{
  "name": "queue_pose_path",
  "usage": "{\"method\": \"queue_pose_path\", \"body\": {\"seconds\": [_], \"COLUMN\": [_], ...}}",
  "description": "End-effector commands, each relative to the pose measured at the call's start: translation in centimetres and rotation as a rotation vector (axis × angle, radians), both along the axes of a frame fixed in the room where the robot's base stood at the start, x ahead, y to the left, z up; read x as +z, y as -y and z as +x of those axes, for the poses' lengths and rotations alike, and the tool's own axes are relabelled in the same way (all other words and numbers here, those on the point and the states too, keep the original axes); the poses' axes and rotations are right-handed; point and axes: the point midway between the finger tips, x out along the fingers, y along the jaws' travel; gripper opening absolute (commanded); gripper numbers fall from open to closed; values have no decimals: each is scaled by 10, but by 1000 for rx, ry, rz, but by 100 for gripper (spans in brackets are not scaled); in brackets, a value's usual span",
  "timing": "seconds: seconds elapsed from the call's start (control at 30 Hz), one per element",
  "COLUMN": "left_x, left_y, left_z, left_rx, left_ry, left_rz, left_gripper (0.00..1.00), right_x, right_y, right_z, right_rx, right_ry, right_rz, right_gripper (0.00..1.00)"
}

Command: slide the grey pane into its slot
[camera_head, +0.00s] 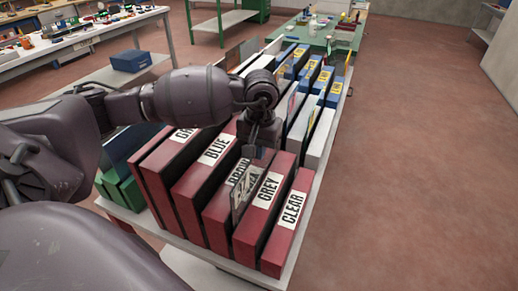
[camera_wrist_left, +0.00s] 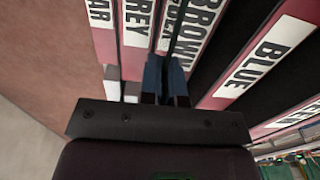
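My left gripper (camera_head: 258,150) points down over the row of red labelled slot boxes. It is closed on a thin greyish pane (camera_head: 240,196), which hangs in front of part of the BROWN label. The pane overlaps the BROWN box (camera_head: 221,226), just left of the GREY box (camera_head: 258,222). In the left wrist view the gripper fingers (camera_wrist_left: 166,82) are close together, with the pane nearly edge-on ahead of them between the GREY label (camera_wrist_left: 139,22) and BROWN label (camera_wrist_left: 205,25). I cannot tell whether its lower edge is inside a slot. My right gripper is out of view.
The CLEAR box (camera_head: 287,226) stands right of GREY, the BLUE box (camera_head: 200,190) to the left. White and blue boxes (camera_head: 313,78) stand behind on the same rack. A green workbench (camera_head: 340,38) is farther back. The floor at right is clear.

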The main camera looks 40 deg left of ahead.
Motion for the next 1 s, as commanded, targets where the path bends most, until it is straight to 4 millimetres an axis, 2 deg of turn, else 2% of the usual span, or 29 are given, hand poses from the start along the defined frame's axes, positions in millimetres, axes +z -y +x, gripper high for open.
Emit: {"method": "queue_pose_path", "body": {"seconds": [0.07,0.1,0.27,0.67,1.0], "left_x": [0,1,0,-1,61], "left_y": [0,0,0,0,1], "left_z": [1,0,0,0,1], "left_rx": [0,0,0,0,0], "left_ry": [2,2,2,-1,6], "left_rz": [-1,-1,0,0,2], "left_gripper": [0,10,34,34,34], "right_x": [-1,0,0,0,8], "right_y": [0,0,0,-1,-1], "right_z": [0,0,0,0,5], "right_rx": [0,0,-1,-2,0], "right_ry": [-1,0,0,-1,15], "right_rz": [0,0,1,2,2], "right_gripper": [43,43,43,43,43]}}
